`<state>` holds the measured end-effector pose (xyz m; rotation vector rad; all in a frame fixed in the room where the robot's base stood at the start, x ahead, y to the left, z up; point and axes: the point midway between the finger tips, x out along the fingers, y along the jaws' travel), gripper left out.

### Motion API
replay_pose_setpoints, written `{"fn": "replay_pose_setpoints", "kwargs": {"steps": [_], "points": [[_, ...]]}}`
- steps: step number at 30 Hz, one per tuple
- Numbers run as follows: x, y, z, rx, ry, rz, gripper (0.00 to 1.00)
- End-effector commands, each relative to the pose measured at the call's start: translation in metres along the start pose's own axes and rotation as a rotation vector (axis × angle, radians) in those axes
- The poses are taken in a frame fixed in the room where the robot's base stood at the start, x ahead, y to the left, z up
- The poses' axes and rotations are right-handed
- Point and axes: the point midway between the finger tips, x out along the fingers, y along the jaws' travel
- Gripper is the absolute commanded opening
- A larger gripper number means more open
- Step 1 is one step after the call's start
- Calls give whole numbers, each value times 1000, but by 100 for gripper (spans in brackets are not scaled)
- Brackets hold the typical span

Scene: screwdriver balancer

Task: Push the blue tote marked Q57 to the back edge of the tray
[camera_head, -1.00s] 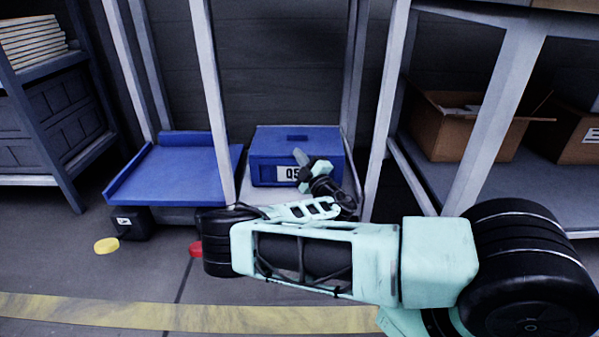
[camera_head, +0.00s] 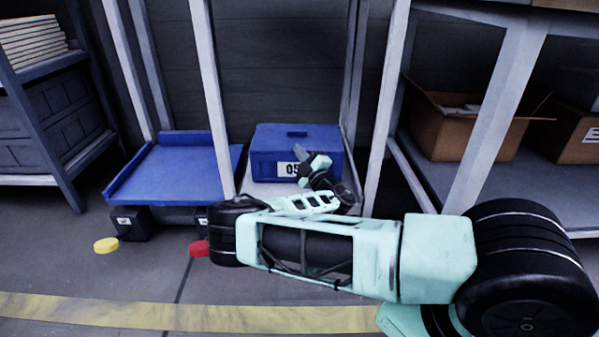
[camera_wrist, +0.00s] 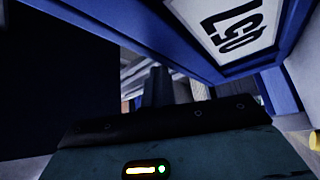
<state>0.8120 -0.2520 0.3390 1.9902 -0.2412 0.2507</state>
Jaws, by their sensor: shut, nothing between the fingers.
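The blue tote (camera_head: 265,163) stands upright on a pale grey tray (camera_head: 240,189) between the shelf posts. Its white label faces me; in the head view my gripper covers the label's right end. In the wrist view the label (camera_wrist: 240,28) shows Q57 turned around on the tote's blue front. My gripper (camera_head: 303,155) is shut and empty. It is at the tote's front face, right of the label's middle; I cannot tell whether it touches. In the wrist view the dark fingers (camera_wrist: 157,87) show below the tote's front.
An empty blue tray (camera_head: 175,172) lies left of the tote, past a grey post (camera_head: 212,95). Another post (camera_head: 388,105) rises on the right. A yellow disc (camera_head: 106,245) and a red one (camera_head: 199,248) sit low in front. A cardboard box (camera_head: 455,135) stands at right.

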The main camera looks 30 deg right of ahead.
Motion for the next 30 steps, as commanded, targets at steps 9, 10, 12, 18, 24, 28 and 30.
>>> {"fn": "replay_pose_setpoints", "kwargs": {"steps": [9,10,12,18,24,28,30], "points": [[17,-1,14,2,-3,-1,0],[19,-1,15,2,-2,-1,0],[23,-1,17,1,-2,-1,0],[34,-1,25,1,-3,-1,0],[45,-1,32,2,-2,0,0],[52,-1,38,1,-3,-1,0],[56,-2,40,1,-3,-1,0]]}}
